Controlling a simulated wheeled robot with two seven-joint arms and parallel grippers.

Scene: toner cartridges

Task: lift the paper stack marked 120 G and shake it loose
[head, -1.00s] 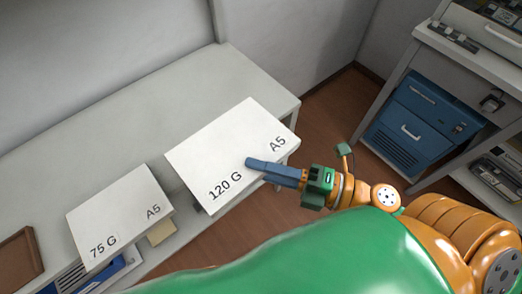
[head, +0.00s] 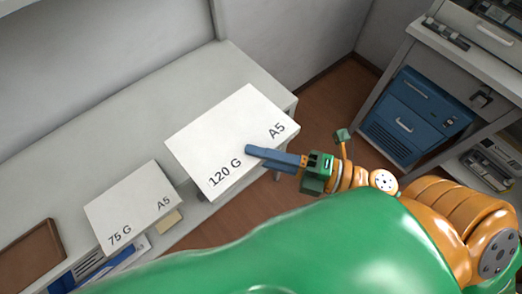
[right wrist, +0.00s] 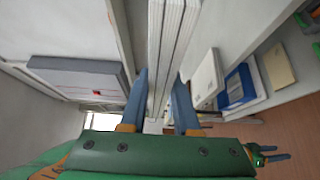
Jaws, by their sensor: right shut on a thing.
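The white paper stack marked 120 G (head: 215,140) and A5 is at the right end of the grey bench and covers part of its front edge. My right gripper (head: 258,152) is shut on the stack's right-hand side. One blue finger lies across the top; the other is hidden underneath in the head view. In the right wrist view the layered sheet edges of the stack (right wrist: 172,40) stand between both fingers (right wrist: 157,100). The gap under the stack is hard to judge. A small green and blue gripper, apparently my left one (right wrist: 270,157), shows at the lower right there; its opening is unclear.
A paper stack marked 75 G (head: 133,207) lies to the left on the bench (head: 90,145), with a brown tray (head: 35,255) farther left. Blue binders sit below. A blue cabinet (head: 415,115) stands under the right table. Floor shows between bench and table.

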